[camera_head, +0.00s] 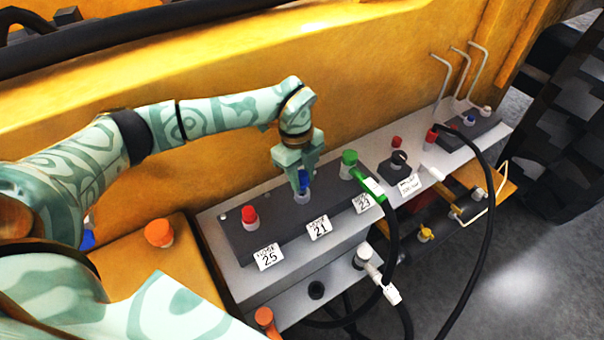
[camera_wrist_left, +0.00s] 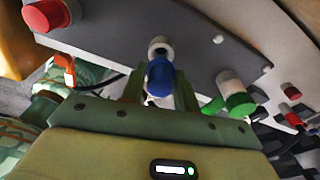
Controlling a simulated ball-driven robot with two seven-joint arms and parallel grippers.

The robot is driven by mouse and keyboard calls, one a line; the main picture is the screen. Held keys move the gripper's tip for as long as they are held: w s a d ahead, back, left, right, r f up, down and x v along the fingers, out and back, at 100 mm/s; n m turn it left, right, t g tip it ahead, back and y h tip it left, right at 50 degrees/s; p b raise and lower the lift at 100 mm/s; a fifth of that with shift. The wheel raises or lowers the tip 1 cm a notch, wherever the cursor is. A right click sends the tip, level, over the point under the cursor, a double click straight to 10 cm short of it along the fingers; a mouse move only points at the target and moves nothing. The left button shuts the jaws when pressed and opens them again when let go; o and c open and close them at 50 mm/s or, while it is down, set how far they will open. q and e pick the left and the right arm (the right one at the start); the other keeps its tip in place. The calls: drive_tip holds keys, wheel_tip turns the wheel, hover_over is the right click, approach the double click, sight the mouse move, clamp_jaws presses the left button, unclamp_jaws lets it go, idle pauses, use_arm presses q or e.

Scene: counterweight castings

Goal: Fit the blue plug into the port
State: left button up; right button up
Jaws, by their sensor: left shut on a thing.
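My left gripper (camera_head: 303,183) comes down from above over the dark block and is shut on the blue plug (camera_head: 304,177). In the left wrist view the blue plug (camera_wrist_left: 159,77) sits between the two fingers of that gripper (camera_wrist_left: 158,92). The port (camera_wrist_left: 160,46), a pale ring with a dark middle, lies right beyond the plug's far end there. In the head view the port is mostly hidden under the plug, above the label 21 (camera_head: 319,228). I cannot tell whether the plug touches the port or is inside it. My right gripper is not in view.
A red cap (camera_head: 250,217) stands left on the dark block (camera_head: 235,238); a green plug with a green handle (camera_head: 349,164) stands right. A black hose (camera_head: 393,250) hangs at the block's right. The yellow machine wall (camera_head: 210,85) rises close behind.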

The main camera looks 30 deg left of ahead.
use_arm(q)
drive_tip(key=shift+f+b, duration=0.35)
drive_tip(key=shift+f, duration=1.15)
drive_tip(key=o, duration=1)
drive_tip(key=r, duration=0.5)
drive_tip(key=a+r+p, duration=0.1)
drive_tip(key=r, duration=0.4)
drive_tip(key=a+r, duration=0.1)
drive_tip(key=r, duration=0.5)
drive_tip(key=shift+w+r, duration=0.1)
drive_tip(key=shift+w, duration=0.25)
